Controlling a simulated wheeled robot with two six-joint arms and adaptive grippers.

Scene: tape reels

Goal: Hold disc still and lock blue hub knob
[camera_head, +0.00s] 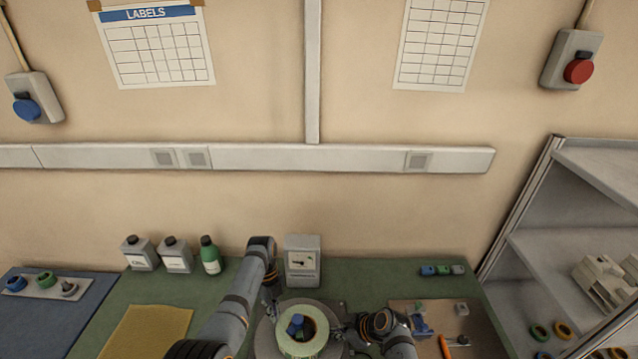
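A pale green ring-shaped disc (318,345) lies on a round grey turntable (266,340) at the bottom middle of the head view. The blue hub knob (296,325) shows in the disc's dark centre. My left gripper (271,303) is at the disc's upper left, above or at the turntable's rim. My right gripper (343,333) is close to the disc's right side. Both grippers are small and dark here. I cannot tell whether either touches the disc or how far its fingers are apart.
A grey box with a dial (302,262) stands behind the turntable. Bottles, including a green one (210,255), stand at the back left. A yellow mat (150,332) lies left. A brown board (465,322) with tools and an orange handle (444,346) lies right. Shelves (560,250) stand far right.

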